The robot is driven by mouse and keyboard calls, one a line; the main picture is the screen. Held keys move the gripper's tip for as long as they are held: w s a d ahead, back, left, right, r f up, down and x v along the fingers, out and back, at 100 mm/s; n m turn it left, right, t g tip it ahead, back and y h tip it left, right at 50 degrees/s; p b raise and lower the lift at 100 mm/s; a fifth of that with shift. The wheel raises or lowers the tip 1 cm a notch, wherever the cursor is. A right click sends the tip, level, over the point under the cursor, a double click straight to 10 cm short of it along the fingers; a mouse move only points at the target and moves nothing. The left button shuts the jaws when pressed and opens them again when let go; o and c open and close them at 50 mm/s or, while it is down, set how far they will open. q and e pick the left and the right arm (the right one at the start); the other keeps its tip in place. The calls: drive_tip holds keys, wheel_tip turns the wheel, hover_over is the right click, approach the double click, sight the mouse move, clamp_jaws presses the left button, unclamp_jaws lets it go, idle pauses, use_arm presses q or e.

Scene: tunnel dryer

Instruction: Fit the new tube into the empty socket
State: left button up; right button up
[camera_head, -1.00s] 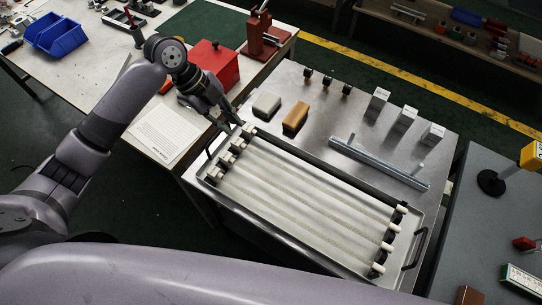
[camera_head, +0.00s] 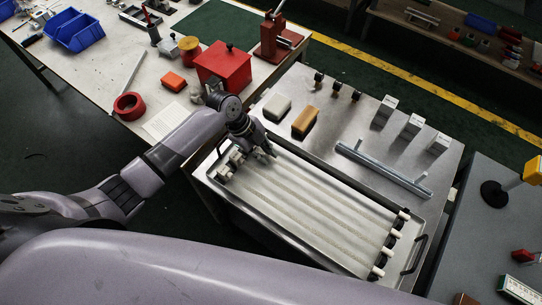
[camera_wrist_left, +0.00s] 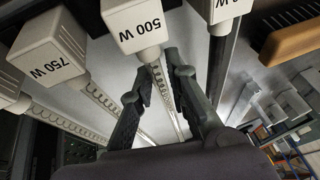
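Several long tubes with pale end caps lie side by side in a metal tray (camera_head: 400,283). In the left wrist view the caps read 750 W (camera_wrist_left: 55,55) and 500 W (camera_wrist_left: 135,24); a third cap (camera_wrist_left: 222,12) is cut off at the top. My left gripper (camera_head: 268,152) is over the tray's left end. Its fingers (camera_wrist_left: 160,85) are apart, one on either side of the 500 W tube, whose coil shows between them. I cannot tell whether they touch it. I cannot make out an empty socket. My right gripper is not in view.
A grey bar with two posts (camera_head: 382,166) lies behind the tray. A brown block (camera_head: 305,121), a pale block (camera_head: 277,107), black knobs and white boxes (camera_head: 411,126) stand farther back. A red box (camera_head: 222,68) is on the left bench.

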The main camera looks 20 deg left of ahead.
use_arm(q)
drive_tip(key=shift+f, duration=0.2)
drive_tip(key=shift+c, duration=0.6)
clamp_jaws()
